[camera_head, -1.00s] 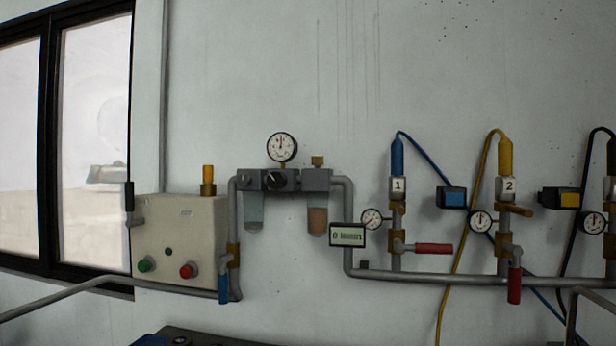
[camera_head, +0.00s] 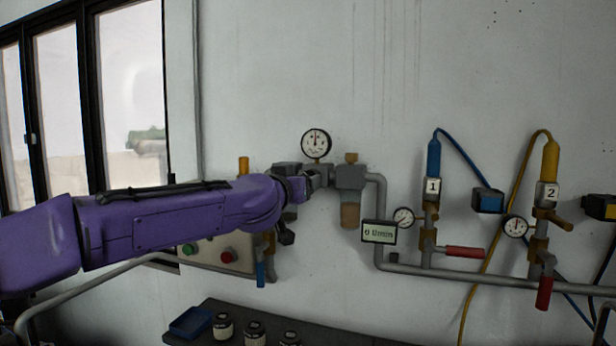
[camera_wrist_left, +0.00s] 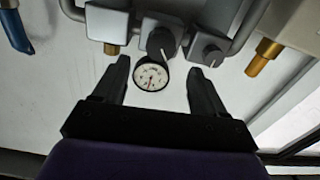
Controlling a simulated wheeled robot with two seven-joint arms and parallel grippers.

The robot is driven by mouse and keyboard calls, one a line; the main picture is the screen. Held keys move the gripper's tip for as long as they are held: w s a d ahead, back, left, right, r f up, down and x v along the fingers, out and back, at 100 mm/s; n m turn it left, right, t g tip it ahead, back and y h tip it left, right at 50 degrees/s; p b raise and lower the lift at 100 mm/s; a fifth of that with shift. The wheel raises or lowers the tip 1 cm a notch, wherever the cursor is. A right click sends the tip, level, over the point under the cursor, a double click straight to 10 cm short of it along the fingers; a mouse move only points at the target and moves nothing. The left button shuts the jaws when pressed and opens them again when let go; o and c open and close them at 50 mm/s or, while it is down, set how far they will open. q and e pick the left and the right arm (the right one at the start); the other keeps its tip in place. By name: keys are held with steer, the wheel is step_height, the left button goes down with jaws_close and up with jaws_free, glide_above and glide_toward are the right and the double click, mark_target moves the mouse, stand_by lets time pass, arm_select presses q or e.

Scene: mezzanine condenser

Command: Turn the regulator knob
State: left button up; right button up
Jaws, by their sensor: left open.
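The regulator knob (camera_wrist_left: 161,41) is dark and round, with a pale pointer mark, on a grey regulator body (camera_wrist_left: 107,24) in the left wrist view. In the head view my left arm hides the knob; part of the regulator body (camera_head: 287,168) shows behind it. My left gripper (camera_head: 314,180) is at the regulator, under the round white gauge (camera_head: 316,143). In the left wrist view the gripper (camera_wrist_left: 158,64) is open and empty, its fingers apart on either side of the gauge (camera_wrist_left: 149,77), with the knob just beyond the fingertips. Contact cannot be told. My right gripper is not in view.
A beige box (camera_head: 210,252) with green and red buttons is behind my arm. A flow display (camera_head: 379,232), pipes and red-handled valves (camera_head: 464,252) are to the right. A dark bench (camera_head: 330,335) with jars (camera_head: 254,333) and a blue tray (camera_head: 190,322) is below.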

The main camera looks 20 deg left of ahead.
arm_select(q)
steer(key=w+p, duration=0.2)
steer(key=w, duration=0.5)
steer(key=shift+d+f, duration=0.1)
steer(key=shift+c, duration=0.3)
steer(key=c, duration=1)
